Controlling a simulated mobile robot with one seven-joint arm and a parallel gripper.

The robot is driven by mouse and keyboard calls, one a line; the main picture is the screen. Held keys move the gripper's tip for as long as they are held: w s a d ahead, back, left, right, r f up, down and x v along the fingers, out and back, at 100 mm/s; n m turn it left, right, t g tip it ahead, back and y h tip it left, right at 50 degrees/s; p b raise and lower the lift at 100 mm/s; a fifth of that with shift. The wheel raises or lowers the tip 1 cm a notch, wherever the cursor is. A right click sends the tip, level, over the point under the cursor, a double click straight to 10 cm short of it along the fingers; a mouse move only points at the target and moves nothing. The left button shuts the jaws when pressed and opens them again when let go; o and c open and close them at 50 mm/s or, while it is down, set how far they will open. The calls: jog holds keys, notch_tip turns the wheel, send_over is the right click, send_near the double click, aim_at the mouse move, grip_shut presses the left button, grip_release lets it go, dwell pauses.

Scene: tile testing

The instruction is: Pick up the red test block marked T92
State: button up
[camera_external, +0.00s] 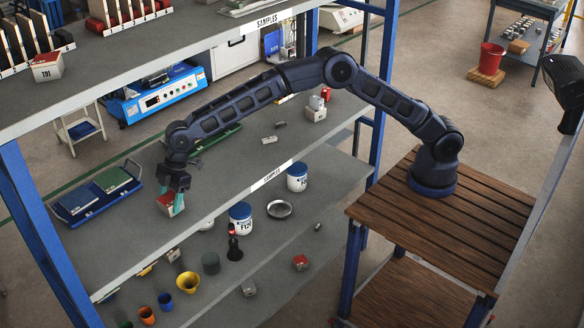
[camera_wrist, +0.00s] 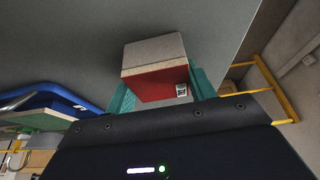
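A block (camera_external: 166,203) with a red face and a pale grey body is at my gripper (camera_external: 176,196), over the left part of the middle shelf. In the wrist view the block (camera_wrist: 155,85) sits between the two teal fingers of my gripper (camera_wrist: 162,88). One finger is on each side, with no clear gap seen, so my gripper looks shut on it. A small white tag shows on the red face, too small to read. I cannot tell whether the block touches the shelf. Another red-topped block (camera_external: 47,69), marked T91, stands on the upper shelf.
The upper shelf (camera_external: 190,35) hangs above and behind. White-and-blue tubs (camera_external: 240,217) and cups stand on the lower shelf. Small blocks (camera_external: 316,110) lie further along the middle shelf, with free room between.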

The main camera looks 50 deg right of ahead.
jog(key=shift+c, duration=0.8)
jog(key=shift+r, duration=0.15)
